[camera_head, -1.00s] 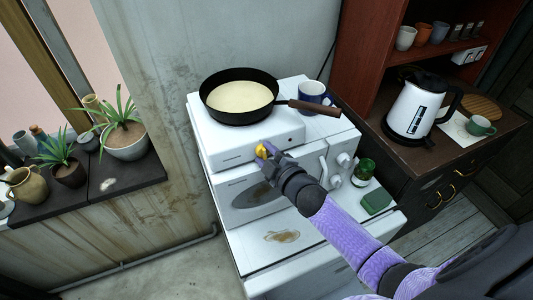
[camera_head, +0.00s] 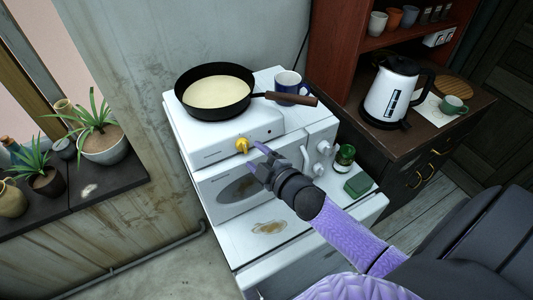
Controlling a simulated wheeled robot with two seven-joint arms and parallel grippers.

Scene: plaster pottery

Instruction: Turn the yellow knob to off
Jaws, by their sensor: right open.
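The yellow knob (camera_head: 242,145) sits on the front face of the white stove (camera_head: 205,145). Its exact setting is too small to tell. My right gripper (camera_head: 256,160) is open and empty, just to the right of and below the knob, apart from it. A black pan (camera_head: 214,92) with pale yellow contents stands on the stove, its brown handle pointing right. My left gripper is not in view.
A blue and white mug (camera_head: 290,84) stands behind the pan handle. A white oven (camera_head: 222,192) is below the stove. A green jar (camera_head: 344,156) and green sponge (camera_head: 358,185) lie right of it. A kettle (camera_head: 388,98) stands on the dark cabinet. Potted plants line the left ledge.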

